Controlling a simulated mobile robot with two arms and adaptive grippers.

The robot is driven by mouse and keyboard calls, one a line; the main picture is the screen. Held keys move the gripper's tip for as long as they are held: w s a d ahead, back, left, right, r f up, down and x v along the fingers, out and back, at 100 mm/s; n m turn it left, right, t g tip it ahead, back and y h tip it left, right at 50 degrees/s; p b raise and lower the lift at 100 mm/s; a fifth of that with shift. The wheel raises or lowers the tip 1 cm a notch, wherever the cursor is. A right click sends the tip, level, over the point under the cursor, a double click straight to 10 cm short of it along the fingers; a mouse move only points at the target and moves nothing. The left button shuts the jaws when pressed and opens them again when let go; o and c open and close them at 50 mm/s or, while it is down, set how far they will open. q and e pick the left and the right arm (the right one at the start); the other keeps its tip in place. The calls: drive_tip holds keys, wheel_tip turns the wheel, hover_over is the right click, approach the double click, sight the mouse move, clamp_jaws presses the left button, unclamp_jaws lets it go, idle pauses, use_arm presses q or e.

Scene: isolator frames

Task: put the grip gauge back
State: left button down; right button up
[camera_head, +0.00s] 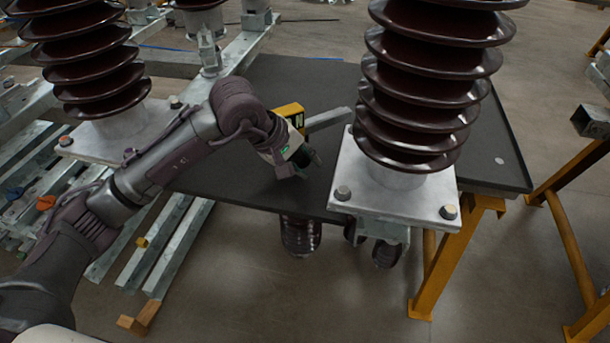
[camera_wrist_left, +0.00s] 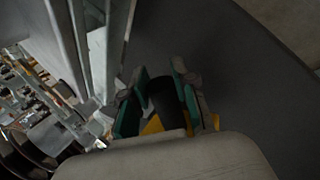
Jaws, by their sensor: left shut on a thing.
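The grip gauge shows in the head view as a yellow and black body (camera_head: 290,112), partly hidden behind my left wrist. In the left wrist view its black part (camera_wrist_left: 165,98) sits between the green-padded fingers, with yellow (camera_wrist_left: 152,126) showing below. My left gripper (camera_head: 301,162) is shut on it, low over the dark table top (camera_head: 262,88). Whether the gauge touches the table cannot be told. My left gripper also shows in the left wrist view (camera_wrist_left: 158,92). My right gripper is in neither view.
A grey metal bar (camera_head: 328,119) is just right of the gauge. A large brown ribbed insulator (camera_head: 420,90) on a bolted plate (camera_head: 345,185) stands right of my gripper, another (camera_head: 95,65) at left. Yellow legs (camera_head: 440,260) stand at right.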

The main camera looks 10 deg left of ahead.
use_arm(q)
wheel_tip(320, 180, down, 4)
drive_tip(key=shift+r, duration=0.15)
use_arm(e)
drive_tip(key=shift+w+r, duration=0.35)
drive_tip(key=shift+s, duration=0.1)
use_arm(q)
drive_tip(key=c, duration=1.2)
unclamp_jaws()
drive_tip(key=shift+f, duration=0.2)
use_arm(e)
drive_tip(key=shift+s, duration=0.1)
